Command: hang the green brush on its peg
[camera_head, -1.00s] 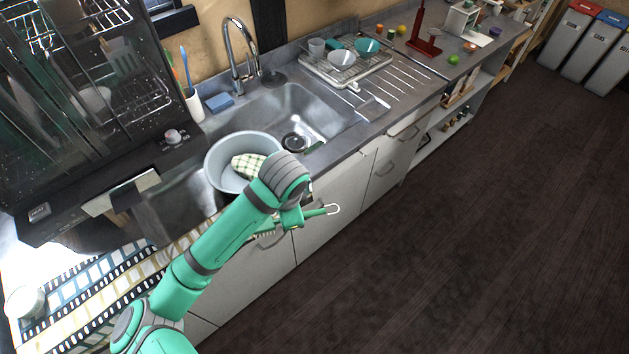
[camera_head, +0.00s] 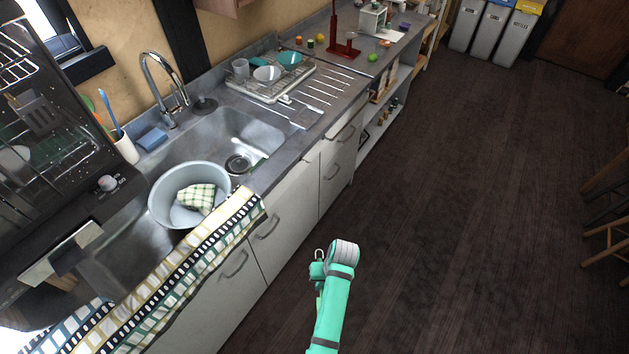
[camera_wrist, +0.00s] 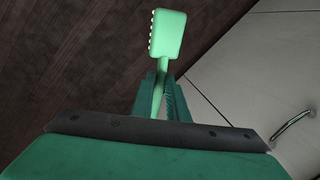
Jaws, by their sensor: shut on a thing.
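The green brush (camera_wrist: 168,35) is held in my gripper (camera_wrist: 161,90) in the wrist view. Its handle runs between the two fingers. Its flat light-green head sticks out beyond the fingertips, with pale bristles along the left side. In the head view the end of my arm is over the floor, to the right of the cabinet fronts, and largely hides the gripper. I cannot make out a peg in either view.
The sink counter holds a grey basin (camera_head: 157,205) with a checked cloth (camera_head: 197,197), a dish rack (camera_head: 268,88) and a red stand (camera_head: 340,45). A patterned runner (camera_head: 190,270) hangs over the front edge. Cabinet handles jut out.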

